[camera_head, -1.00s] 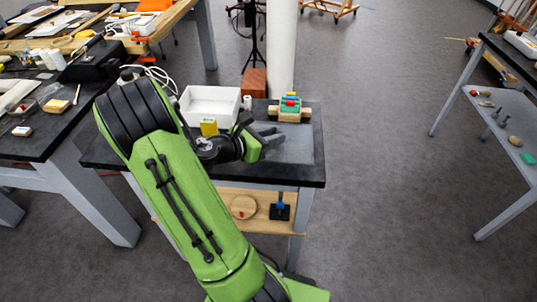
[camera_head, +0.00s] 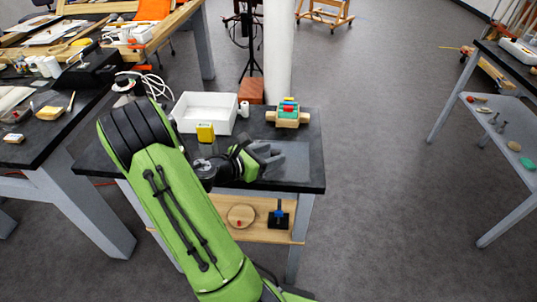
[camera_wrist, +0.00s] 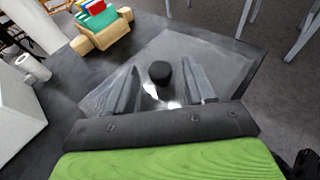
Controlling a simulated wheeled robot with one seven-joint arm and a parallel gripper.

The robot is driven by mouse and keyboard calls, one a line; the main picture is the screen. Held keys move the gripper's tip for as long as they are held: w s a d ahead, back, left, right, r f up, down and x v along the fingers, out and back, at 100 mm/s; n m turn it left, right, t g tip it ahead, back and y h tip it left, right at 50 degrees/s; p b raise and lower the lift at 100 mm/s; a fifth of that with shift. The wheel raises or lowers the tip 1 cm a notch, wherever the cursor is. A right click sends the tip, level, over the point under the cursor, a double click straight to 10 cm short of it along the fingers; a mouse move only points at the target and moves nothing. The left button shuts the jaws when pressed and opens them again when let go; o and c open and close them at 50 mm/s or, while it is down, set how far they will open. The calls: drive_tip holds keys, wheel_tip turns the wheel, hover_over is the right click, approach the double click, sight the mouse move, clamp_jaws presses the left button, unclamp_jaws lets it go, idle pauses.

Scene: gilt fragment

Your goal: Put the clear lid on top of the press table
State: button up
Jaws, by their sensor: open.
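The clear lid (camera_head: 297,158) is a see-through, flat, grey-looking panel at the right end of the black-topped table (camera_head: 314,120). In the wrist view the clear lid (camera_wrist: 215,55) has a round black knob (camera_wrist: 160,73) near its middle. My gripper (camera_head: 276,156) is low over the lid, pointing right. In the wrist view my gripper (camera_wrist: 161,72) is open, one finger on each side of the knob, with a gap visible around it. The lid seems to lie on the black top. No label shows which table is the press table.
A wooden lower shelf (camera_head: 228,231) holds a round board. A shelved table (camera_head: 500,125) is at right, with open floor between.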

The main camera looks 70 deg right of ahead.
drive_tip(key=shift+w+a+r, duration=0.2)
drive_tip(key=shift+w+r, duration=0.05)
drive_tip(key=w+a+r+m+t+y+p, duration=0.1)
drive_tip(key=w+a+r+m+t+y, duration=0.15)
drive_tip(key=a, duration=0.45)
drive_tip(key=w+a+r+m+t+y+p, duration=0.1)
drive_tip(key=w+a+m+t+y, duration=0.2)
drive_tip(key=a, duration=0.4)
drive_tip(key=w+a+r+m+t+y+p, duration=0.1)
drive_tip(key=w+a+r+m+t, duration=0.2)
drive_tip(key=a, duration=0.4)
drive_tip(key=s+a+r+m+t+y, duration=0.1)
drive_tip(key=a+r+t+y, duration=0.1)
drive_tip(key=a, duration=0.6)
drive_tip(key=a+r+m+t+y, duration=0.2)
drive_tip(key=a+r+t+y, duration=0.1)
drive_tip(key=a, duration=0.6)
drive_tip(key=shift+s+r+y, duration=0.4)
drive_tip(key=shift+r+y, duration=0.05)
drive_tip(key=shift+r, duration=0.35)
